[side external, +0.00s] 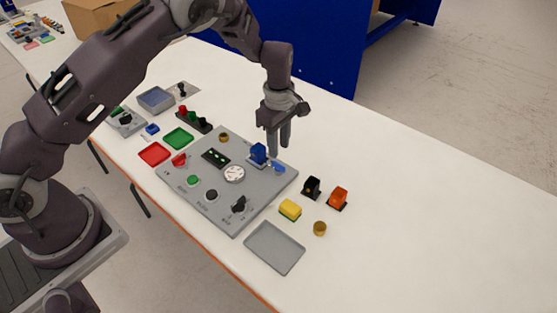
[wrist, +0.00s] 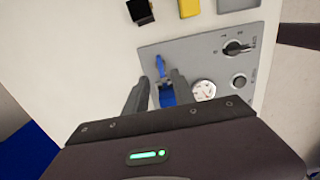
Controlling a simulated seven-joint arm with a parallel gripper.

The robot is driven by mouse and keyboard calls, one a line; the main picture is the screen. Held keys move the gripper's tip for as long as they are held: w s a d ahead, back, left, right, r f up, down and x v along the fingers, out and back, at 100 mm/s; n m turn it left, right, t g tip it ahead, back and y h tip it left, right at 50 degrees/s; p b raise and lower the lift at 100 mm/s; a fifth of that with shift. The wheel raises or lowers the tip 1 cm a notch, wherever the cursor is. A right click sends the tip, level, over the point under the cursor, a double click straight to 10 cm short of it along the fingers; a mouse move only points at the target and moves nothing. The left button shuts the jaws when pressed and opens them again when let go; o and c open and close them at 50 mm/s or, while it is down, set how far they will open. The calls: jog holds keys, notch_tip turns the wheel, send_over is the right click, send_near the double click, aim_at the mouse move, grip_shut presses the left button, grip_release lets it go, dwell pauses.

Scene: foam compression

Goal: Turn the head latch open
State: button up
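A blue block (side external: 258,153) stands on the grey panel (side external: 243,211) near its back right edge. A small blue lever (side external: 278,167), which looks like the head latch, lies beside it. In the wrist view the lever (wrist: 160,65) lies just beyond the fingertips, and the blue block (wrist: 167,97) shows between the fingers, partly hidden. My gripper (side external: 279,151) points down over this corner of the panel. Its fingers (wrist: 159,77) are apart with nothing visibly clamped. I cannot tell whether a finger touches the block or lever.
The panel also holds a white dial (side external: 234,174), a black knob (side external: 239,205) and buttons. Black (side external: 311,187), orange (side external: 338,198) and yellow (side external: 290,209) blocks and a grey tray (side external: 274,249) lie nearby. The table's right side is clear.

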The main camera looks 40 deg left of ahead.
aim_at(279, 165)
notch_tip(279, 165, down, 6)
jog(key=shift+f, duration=0.25)
jog(key=shift+c, duration=0.4)
grip_shut()
